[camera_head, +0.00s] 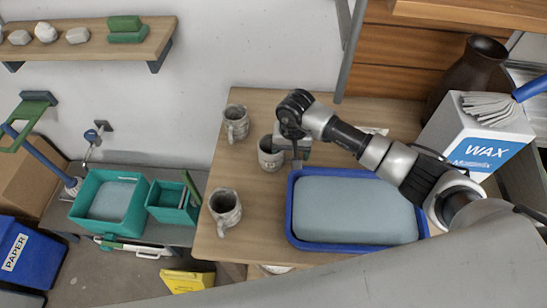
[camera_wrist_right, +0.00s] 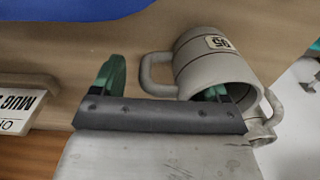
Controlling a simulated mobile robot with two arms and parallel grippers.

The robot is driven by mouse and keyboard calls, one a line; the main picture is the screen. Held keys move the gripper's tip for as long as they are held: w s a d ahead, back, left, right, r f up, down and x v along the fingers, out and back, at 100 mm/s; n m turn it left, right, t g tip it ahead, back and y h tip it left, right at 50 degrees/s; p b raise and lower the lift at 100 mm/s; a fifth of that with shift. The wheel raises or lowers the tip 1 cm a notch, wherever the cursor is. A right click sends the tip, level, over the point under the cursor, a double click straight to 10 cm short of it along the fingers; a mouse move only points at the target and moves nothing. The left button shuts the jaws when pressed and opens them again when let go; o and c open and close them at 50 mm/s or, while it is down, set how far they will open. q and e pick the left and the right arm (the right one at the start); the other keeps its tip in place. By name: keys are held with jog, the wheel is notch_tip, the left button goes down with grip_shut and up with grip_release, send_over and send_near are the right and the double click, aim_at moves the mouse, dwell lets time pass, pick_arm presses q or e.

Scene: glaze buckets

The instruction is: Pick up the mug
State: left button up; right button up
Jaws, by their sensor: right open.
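A speckled grey mug (camera_head: 270,153) stands on the wooden table beside my right gripper (camera_head: 296,156), which partly covers its right side. In the right wrist view the mug (camera_wrist_right: 203,62) carries a small number label, and its handle lies between the two green fingers of my open right gripper (camera_wrist_right: 163,82). One finger is at the mug's mouth; I cannot tell whether it touches. Two similar mugs stand on the table, one farther back (camera_head: 236,123) and one nearer (camera_head: 225,208). My left gripper is not in view.
A blue tray (camera_head: 291,212) with a grey-blue slab lies right of the mugs. A WAX box (camera_head: 450,140) and a dark vase (camera_head: 470,75) stand at the right. Teal buckets (camera_head: 82,210) sit on a lower bench at left. Bare table (camera_head: 250,200) lies between mugs and tray.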

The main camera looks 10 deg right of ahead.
jog(key=shift+r, duration=0.1)
jog(key=shift+c, duration=0.4)
jog(key=c, duration=1.2)
notch_tip(320, 180, up, 10)
jog(key=p, duration=0.4)
jog(key=shift+p, duration=0.3)
